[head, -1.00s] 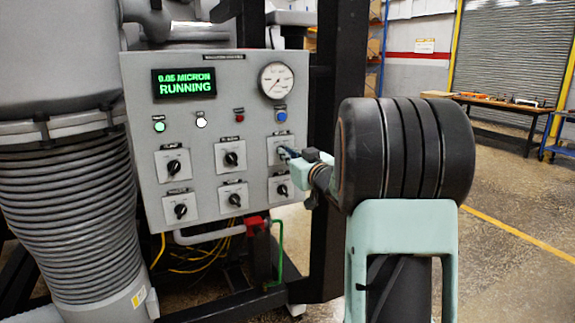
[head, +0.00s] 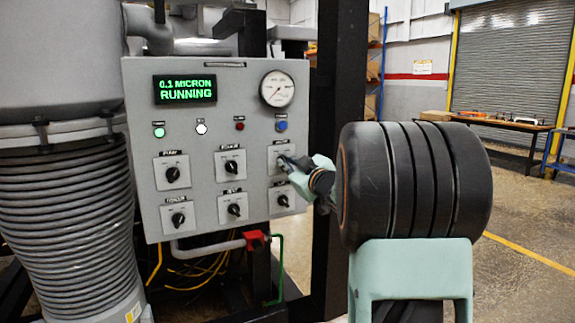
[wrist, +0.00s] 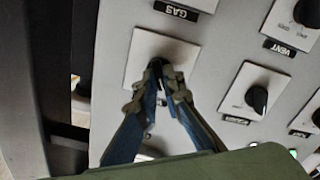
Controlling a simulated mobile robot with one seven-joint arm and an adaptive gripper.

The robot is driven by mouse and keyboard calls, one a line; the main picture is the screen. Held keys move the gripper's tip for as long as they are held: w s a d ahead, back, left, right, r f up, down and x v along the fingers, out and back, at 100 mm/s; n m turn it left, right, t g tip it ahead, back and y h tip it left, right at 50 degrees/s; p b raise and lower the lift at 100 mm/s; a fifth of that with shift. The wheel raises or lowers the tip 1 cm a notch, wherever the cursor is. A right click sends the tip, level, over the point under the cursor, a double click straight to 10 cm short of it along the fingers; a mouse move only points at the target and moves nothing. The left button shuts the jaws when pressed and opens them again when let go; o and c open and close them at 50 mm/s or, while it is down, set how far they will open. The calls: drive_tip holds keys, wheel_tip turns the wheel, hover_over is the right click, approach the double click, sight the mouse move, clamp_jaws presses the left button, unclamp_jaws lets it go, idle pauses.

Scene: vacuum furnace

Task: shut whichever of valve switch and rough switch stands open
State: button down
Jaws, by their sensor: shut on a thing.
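My gripper (wrist: 157,85) is shut on the black knob (wrist: 158,68) of the upper right switch on the grey panel. Its fingers mostly cover this knob, and its name label is not readable in either view. In the head view the gripper (head: 292,162) meets that switch's plate (head: 274,155) from the right. The upper middle switch (head: 231,166) is free of the gripper and also shows in the wrist view (wrist: 257,98); its label is too small to read. I cannot tell for sure which one is the valve switch or the rough switch.
The panel's display (head: 185,89) reads 0.1 MICRON RUNNING. A round gauge (head: 277,89) and several lamps sit above the switches. The VENT switch (head: 234,209) and GAS switch (head: 282,200) lie below. A black frame post (head: 338,120) stands right of the panel, close to my arm.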

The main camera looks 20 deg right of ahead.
drive_tip(key=c, duration=2.1)
unclamp_jaws()
drive_tip(key=s, duration=1.2)
drive_tip(key=shift+d, duration=0.2)
